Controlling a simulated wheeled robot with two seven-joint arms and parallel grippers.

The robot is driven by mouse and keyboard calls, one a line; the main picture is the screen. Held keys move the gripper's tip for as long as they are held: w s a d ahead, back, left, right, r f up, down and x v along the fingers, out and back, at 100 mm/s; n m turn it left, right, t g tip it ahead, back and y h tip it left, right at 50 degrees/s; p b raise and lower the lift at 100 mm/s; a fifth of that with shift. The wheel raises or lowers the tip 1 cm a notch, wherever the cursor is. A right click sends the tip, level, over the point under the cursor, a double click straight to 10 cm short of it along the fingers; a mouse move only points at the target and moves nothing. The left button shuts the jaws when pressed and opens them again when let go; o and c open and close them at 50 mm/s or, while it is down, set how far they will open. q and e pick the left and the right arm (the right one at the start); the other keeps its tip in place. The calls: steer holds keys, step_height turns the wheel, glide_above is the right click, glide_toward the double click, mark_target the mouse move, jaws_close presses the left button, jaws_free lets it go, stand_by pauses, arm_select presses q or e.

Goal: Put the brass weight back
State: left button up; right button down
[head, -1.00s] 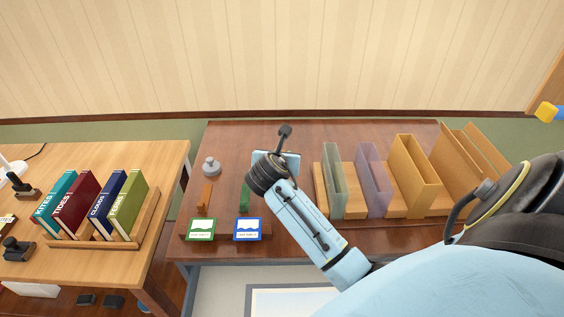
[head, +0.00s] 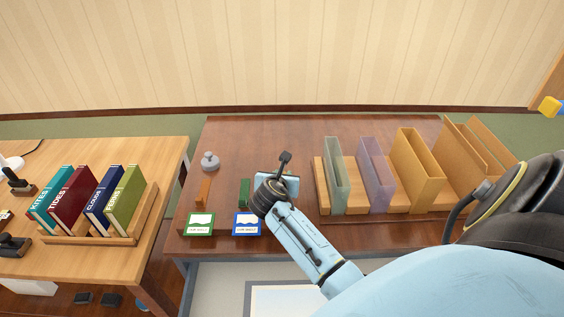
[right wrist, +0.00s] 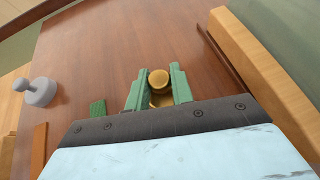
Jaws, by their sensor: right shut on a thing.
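The brass weight (right wrist: 159,80) is a gold-coloured piece with a round knob top, seen in the right wrist view between the green fingers of my right gripper (right wrist: 156,92). The gripper is shut on it. In the head view my right gripper (head: 289,186) is over the dark wooden table (head: 240,141), right of the green block (head: 244,192); the brass weight is hidden there. I cannot tell whether the weight touches the table. A grey weight (head: 210,161) with a knob stands on the table's left part; it also shows in the right wrist view (right wrist: 39,91). My left gripper is out of view.
An orange block (head: 203,192) stands left of the green one. A green-framed card (head: 200,224) and a blue-framed card (head: 247,224) stand near the front edge. A wooden rack with coloured holders (head: 415,167) fills the right. Books (head: 73,199) stand on the left table.

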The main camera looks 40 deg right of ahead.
steer(key=c, duration=1.2)
jaws_free()
steer(key=shift+f, duration=0.15)
steer(key=shift+c, duration=0.2)
steer(key=shift+s+a+r, duration=0.15)
steer(key=shift+a+r, duration=0.05)
steer(key=shift+r, duration=0.1)
steer(key=p+v, duration=0.2)
steer(key=v, duration=0.9)
steer(key=shift+s+a, duration=0.2)
